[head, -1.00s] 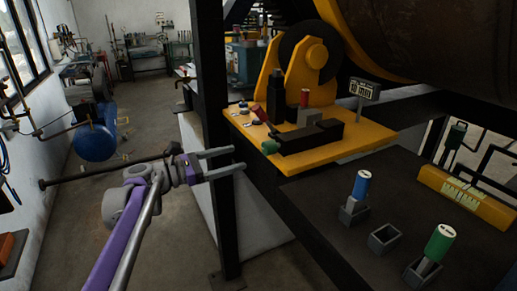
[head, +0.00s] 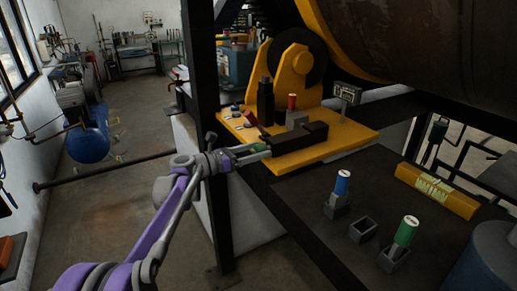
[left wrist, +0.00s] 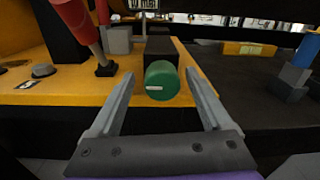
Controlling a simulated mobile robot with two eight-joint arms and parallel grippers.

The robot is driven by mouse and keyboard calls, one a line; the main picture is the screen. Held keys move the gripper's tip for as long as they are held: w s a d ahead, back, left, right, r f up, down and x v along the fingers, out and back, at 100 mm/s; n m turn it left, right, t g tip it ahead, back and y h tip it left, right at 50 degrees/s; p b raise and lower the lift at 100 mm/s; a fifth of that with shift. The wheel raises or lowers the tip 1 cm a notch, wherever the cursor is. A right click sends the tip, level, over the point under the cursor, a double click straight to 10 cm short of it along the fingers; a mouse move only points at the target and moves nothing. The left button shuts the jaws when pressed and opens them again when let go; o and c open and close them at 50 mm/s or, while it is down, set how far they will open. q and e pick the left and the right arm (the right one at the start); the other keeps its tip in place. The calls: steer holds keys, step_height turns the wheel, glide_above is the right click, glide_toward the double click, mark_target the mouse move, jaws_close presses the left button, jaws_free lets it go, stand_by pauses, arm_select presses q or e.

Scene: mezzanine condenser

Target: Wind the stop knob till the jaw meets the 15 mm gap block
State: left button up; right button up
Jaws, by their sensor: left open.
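The stop knob is a green cylinder with a pale mark on its face, at the near end of the black vise body (head: 298,139); in the left wrist view the knob (left wrist: 162,82) is seen face-on. My left gripper (head: 262,150) is open, its fingers either side of the knob with gaps visible. A red-topped piece (head: 292,101) stands at a grey block (head: 296,120) on the yellow plate; I cannot tell whether it is the 15 mm gap block, or whether the jaw touches it. My right gripper is not in view.
A blue-topped piece (head: 342,183) and a green-topped piece (head: 405,232) stand in grey holders; the holder (head: 363,229) between them is empty. A red lever (left wrist: 76,24) rises left of the knob. A small sign (head: 347,94) stands behind the vise. A dark post (head: 208,150) is near my arm.

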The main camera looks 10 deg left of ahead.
arm_select(q)
steer(key=shift+w+d, duration=0.15)
steer(key=shift+d, duration=0.25)
steer(key=shift+c, duration=0.4)
jaws_close()
steer(key=m, duration=0.3)
steer(key=shift+m, duration=1.9)
